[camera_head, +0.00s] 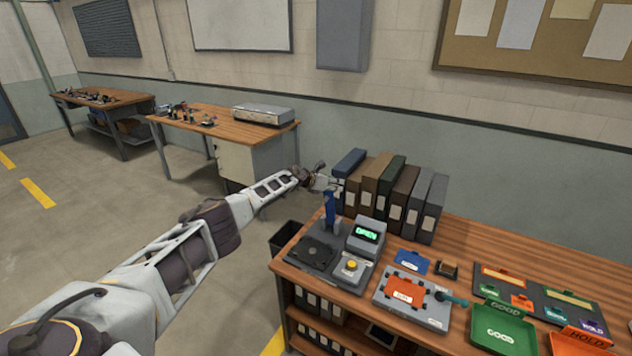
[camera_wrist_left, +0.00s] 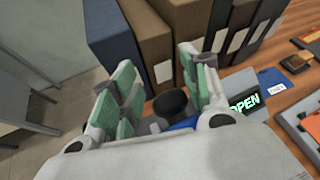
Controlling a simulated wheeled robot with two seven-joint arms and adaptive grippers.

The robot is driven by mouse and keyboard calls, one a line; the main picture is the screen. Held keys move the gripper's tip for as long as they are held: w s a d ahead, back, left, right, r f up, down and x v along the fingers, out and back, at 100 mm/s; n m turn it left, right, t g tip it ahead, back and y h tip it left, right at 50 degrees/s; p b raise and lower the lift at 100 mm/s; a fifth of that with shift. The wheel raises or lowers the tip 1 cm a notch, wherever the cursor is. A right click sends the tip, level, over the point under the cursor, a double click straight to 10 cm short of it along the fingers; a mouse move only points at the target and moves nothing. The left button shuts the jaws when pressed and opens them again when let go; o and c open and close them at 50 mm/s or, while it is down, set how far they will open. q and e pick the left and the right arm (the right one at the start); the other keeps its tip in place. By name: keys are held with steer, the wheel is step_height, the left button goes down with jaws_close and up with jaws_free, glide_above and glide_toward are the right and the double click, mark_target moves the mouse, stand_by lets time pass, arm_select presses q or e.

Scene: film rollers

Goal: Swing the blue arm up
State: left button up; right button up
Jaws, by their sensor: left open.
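The blue arm (camera_head: 330,210) stands upright at the back of a grey device (camera_head: 318,252) on the wooden bench. A green "OPEN" display (camera_head: 367,235) is lit beside it. My left gripper (camera_head: 331,184) is at the top of the blue arm. In the left wrist view its green-padded fingers are open, with a dark round knob (camera_wrist_left: 170,102) between them. A bit of the blue arm (camera_wrist_left: 184,124) shows below the knob. I cannot tell whether the fingers touch the knob. My right gripper is not in view.
A row of binders (camera_head: 389,191) stands close behind the gripper. A yellow button (camera_head: 351,265) is on the device's front. An orange plate fixture (camera_head: 404,294) and a green GOOD tray (camera_head: 502,330) lie to the right. Open floor is at the left.

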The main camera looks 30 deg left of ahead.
arm_select(q)
steer(key=shift+s+d+f, duration=0.2)
steer(key=shift+s+f, duration=0.45)
steer(key=shift+f, duration=0.1)
steer(key=shift+s+a+r, duration=0.15)
steer(key=shift+s, duration=0.15)
steer(key=shift+s+a+r, duration=0.55)
steer(key=shift+a+r, duration=0.05)
steer(key=shift+r, duration=0.15)
steer(key=r+v, duration=0.1)
steer(key=v, duration=0.8)
steer(key=shift+w, duration=0.3)
steer(key=shift+d, duration=0.1)
steer(key=shift+c, duration=0.4)
